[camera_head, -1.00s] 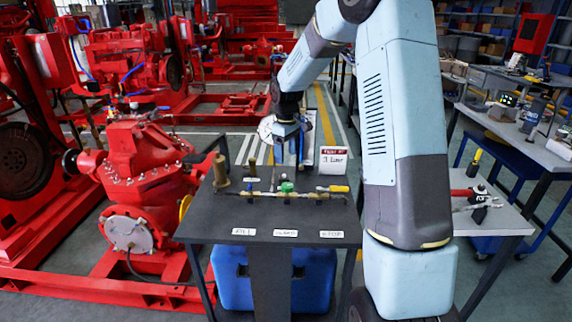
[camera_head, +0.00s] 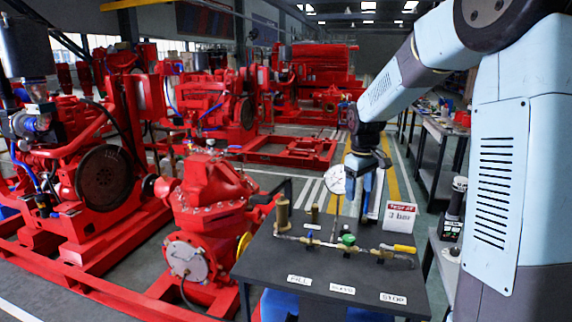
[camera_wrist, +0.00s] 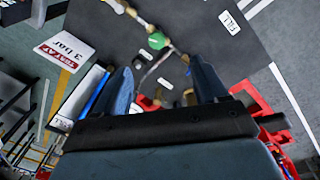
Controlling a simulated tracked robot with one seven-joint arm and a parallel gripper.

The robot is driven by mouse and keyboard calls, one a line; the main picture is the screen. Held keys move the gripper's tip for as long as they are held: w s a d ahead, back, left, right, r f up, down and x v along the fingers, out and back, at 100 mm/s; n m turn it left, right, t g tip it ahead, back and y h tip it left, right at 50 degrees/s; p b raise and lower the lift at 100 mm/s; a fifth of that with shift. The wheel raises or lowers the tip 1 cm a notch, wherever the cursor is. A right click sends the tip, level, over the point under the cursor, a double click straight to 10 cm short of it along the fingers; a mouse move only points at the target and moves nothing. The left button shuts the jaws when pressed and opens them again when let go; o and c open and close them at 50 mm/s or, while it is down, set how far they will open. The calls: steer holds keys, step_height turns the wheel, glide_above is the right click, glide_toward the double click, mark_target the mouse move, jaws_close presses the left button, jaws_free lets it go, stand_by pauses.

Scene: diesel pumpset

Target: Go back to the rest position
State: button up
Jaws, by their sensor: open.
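My gripper (camera_head: 366,188) hangs at the end of my arm above the back part of the dark test table (camera_head: 290,262). In the wrist view my gripper (camera_wrist: 165,88) is open, its two fingers apart with nothing held between them. The table's pipe rig (camera_head: 340,246) has a green valve and a yellow handle. In the wrist view the green valve (camera_wrist: 157,41) lies beyond the fingers. A pressure gauge (camera_head: 336,180) stands close to the gripper in the head view; I cannot tell whether they touch.
A sign reading 3 bar (camera_head: 400,215) stands on the table, right of the gripper. A red pump (camera_head: 212,195) stands left of the table. Red engines (camera_head: 100,170) fill the left and back. Workbenches (camera_head: 437,140) line the right. Clear floor with yellow lines lies behind the table.

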steer(key=s+r+m+t, duration=0.1)
steer(key=s+r+m, duration=0.1)
steer(key=s+r, duration=0.45)
steer(key=s+r+m+t, duration=0.1)
steer(key=s+r, duration=0.2)
steer(key=s, duration=0.7)
steer(key=s+m+t, duration=0.2)
steer(key=s+m, duration=0.1)
steer(key=s, duration=1.2)
steer(key=shift+d+r+m+t+y, duration=0.15)
steer(key=shift+r+m+t+y, duration=0.05)
steer(key=shift+m+t+y, duration=0.1)
